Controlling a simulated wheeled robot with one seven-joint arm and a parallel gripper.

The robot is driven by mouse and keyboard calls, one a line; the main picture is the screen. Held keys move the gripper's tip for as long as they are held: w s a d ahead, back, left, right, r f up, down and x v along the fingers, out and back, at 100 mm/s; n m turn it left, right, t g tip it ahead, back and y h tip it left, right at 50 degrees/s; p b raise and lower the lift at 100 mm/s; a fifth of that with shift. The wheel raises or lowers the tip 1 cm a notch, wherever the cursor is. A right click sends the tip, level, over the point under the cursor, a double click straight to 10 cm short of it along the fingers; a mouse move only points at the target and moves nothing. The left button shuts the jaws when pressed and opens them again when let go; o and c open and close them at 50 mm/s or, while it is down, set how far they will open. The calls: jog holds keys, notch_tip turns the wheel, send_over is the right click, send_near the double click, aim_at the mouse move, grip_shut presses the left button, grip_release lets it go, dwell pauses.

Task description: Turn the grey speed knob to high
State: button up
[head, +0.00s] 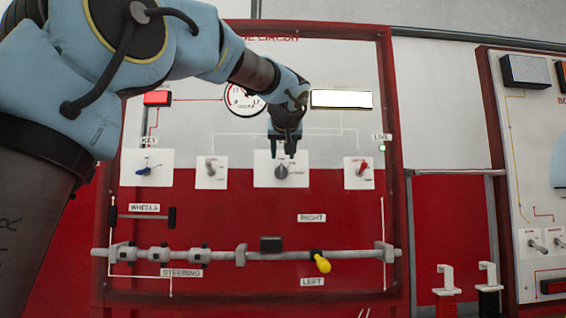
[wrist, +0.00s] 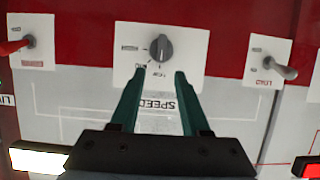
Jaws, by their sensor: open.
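The grey speed knob (head: 281,172) sits on a white plate (head: 262,178) in the middle of the red and white panel. In the wrist view the knob (wrist: 161,47) shows as a round dark grey dial, with small setting words beside it that are too blurred to read surely. The plate's "SPEED" label shows upside down there. My gripper (head: 284,151) is open, and its green fingers (wrist: 160,76) point at the plate. The fingertips are just short of the knob in the wrist view, one toward each side, with nothing between them. I cannot tell which setting the knob points to.
A blue key switch (head: 146,170) is at left, and a small toggle (head: 210,168) is between it and the knob. A red switch (head: 362,168) is at right. Below runs a grey steering bar (head: 210,254) with a yellow knob (head: 322,263). A green lamp (head: 382,148) marked LIVE is lit.

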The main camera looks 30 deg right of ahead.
aim_at(282, 172)
jog(key=x, duration=0.5)
jog(key=shift+w+f+p, duration=0.1)
jog(key=shift+p, duration=0.3)
grip_shut()
